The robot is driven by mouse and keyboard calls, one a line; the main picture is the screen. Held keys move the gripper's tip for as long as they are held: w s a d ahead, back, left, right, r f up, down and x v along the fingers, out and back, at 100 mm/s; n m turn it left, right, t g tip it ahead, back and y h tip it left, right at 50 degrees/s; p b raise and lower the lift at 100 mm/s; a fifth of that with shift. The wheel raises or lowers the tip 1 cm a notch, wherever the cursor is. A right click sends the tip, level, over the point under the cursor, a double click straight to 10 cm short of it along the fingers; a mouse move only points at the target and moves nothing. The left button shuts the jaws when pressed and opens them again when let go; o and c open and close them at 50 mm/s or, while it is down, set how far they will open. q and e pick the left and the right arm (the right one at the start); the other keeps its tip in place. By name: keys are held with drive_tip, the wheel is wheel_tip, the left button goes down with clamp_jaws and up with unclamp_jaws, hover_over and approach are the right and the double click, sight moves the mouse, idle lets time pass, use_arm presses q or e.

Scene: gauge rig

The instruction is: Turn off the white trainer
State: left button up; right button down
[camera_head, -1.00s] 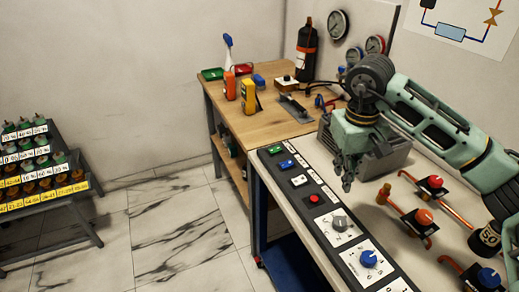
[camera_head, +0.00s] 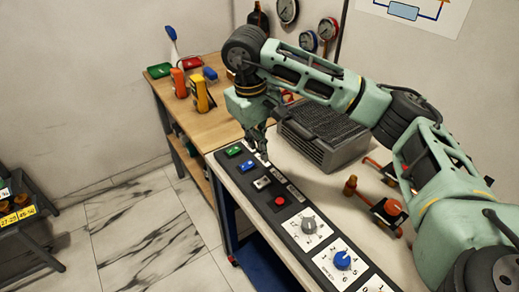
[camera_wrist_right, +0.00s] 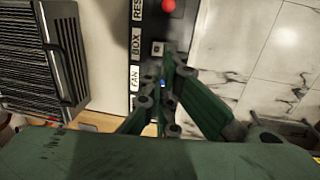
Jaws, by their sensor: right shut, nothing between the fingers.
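The white bench-top trainer (camera_head: 318,188) carries a black control strip (camera_head: 292,214) along its left edge. On the strip are a green switch (camera_head: 233,150), a blue switch (camera_head: 247,165), a white switch (camera_head: 262,183) and a red button (camera_head: 279,201). My right gripper (camera_head: 265,160) is shut and empty, pointing down beside the blue and white switches; contact cannot be told. In the right wrist view the gripper (camera_wrist_right: 166,72) partly hides the blue switch (camera_wrist_right: 161,84), near the FAN label. The white switch (camera_wrist_right: 157,48) shows beside the BOX label. My left gripper is out of view.
A grey knob (camera_head: 308,224) and a blue knob (camera_head: 343,260) sit lower on the strip. A grey finned box (camera_head: 322,140) stands right of the gripper. Copper pipes with red valves (camera_head: 392,207) lie farther right.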

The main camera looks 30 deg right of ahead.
sight(265, 181)
drive_tip(key=f+p, duration=0.1)
drive_tip(key=f, duration=0.3)
drive_tip(key=d+f, duration=0.1)
drive_tip(key=f, duration=0.2)
drive_tip(key=f+p, duration=0.1)
drive_tip(key=f, duration=0.3)
drive_tip(key=shift+d+f+p, duration=0.25)
drive_tip(key=shift+f+p, duration=0.05)
drive_tip(key=shift+f, duration=0.05)
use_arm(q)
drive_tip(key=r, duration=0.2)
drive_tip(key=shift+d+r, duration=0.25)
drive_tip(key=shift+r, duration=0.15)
